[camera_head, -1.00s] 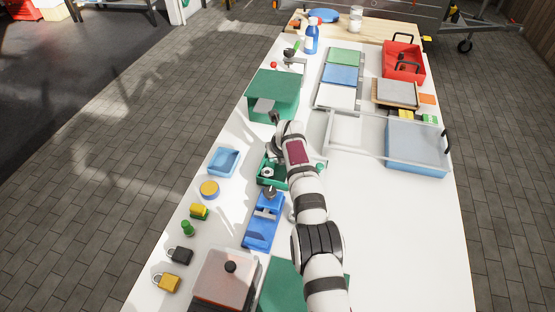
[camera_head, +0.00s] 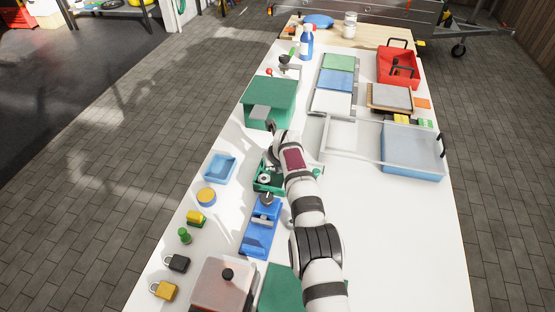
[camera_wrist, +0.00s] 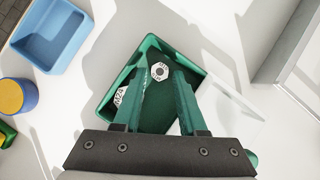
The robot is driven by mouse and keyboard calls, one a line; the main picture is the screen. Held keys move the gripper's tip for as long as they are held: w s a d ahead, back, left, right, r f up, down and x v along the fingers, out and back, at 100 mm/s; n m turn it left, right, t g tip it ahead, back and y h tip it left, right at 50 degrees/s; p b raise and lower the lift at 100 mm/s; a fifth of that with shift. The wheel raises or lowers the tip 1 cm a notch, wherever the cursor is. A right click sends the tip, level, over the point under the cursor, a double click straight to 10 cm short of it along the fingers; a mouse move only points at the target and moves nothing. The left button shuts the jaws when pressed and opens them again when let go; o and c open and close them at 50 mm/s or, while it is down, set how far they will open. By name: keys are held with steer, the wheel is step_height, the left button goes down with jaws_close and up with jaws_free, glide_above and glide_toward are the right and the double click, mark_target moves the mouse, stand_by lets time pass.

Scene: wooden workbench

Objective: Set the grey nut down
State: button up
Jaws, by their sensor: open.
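The grey nut (camera_wrist: 159,71) lies in a green tray (camera_wrist: 190,54), towards its far side in the wrist view. A white label reading M24 (camera_wrist: 119,95) is on the tray's left wall. My gripper (camera_wrist: 160,76) is open, with one finger on each side of the nut in the picture and visible space between nut and fingers. I cannot tell how high the fingertips are above the tray floor. In the head view the tray (camera_head: 262,188) and the nut (camera_head: 265,179) show left of my arm, which covers part of the tray.
A light blue bin (camera_head: 219,168) and a yellow-topped blue round container (camera_head: 206,196) stand left of the tray. A blue fixture (camera_head: 258,240) is in front, a green stand (camera_head: 272,92) behind.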

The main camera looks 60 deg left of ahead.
steer(key=v, duration=1.1)
steer(key=w+d+r+n+h, duration=0.1)
steer(key=w+d+r, duration=0.2)
steer(key=d, duration=0.2)
steer(key=w+d+r+n, duration=0.1)
steer(key=w+d+r, duration=0.1)
steer(key=w+d, duration=0.3)
steer(key=d+r+n+h, duration=0.1)
steer(key=d+r+n, duration=0.25)
steer(key=d, duration=0.85)
steer(key=d+r+n+h, duration=0.15)
steer(key=d+r, duration=0.25)
steer(key=d, duration=0.8)
steer(key=s+d+f+n+g, duration=0.1)
steer(key=s+d+n, duration=0.7)
steer(key=s+d, duration=1.2)
steer(key=shift+s+d+f+g, duration=0.25)
steer(key=shift+f+g, duration=0.15)
steer(key=shift+f, duration=0.35)
